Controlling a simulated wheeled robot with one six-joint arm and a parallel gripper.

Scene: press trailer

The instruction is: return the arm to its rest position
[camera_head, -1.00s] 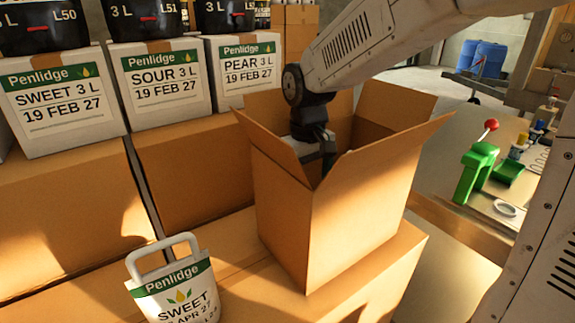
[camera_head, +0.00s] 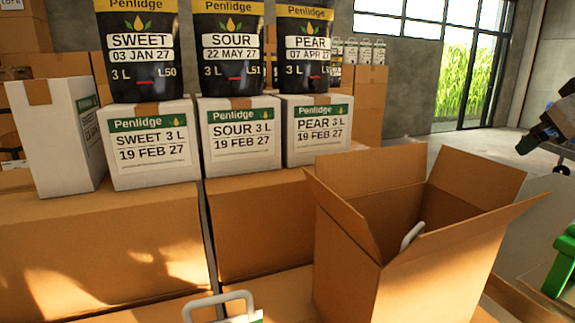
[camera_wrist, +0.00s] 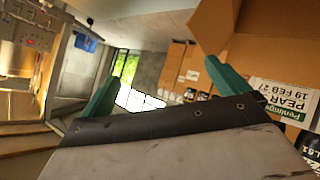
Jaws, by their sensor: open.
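My gripper (camera_wrist: 161,70) shows in the wrist view with its two green fingers spread wide and nothing between them. In the head view, a dark jointed part at the right edge looks like the end of my arm, clear of the open carton; its fingers cannot be made out there. The open cardboard carton (camera_head: 440,285) stands at the lower right of the head view with its flaps up. A white handle (camera_head: 412,235) shows inside it; what it belongs to is hidden. A carton flap (camera_wrist: 213,25) shows at the top right of the wrist view.
White Penlidge boxes (camera_head: 150,145) with black pouches (camera_head: 233,45) on top stand on large brown boxes (camera_head: 100,245). Another white handle (camera_head: 218,303) rises at the bottom edge. A green object (camera_head: 562,265) is at the right. Floor beyond the carton looks clear.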

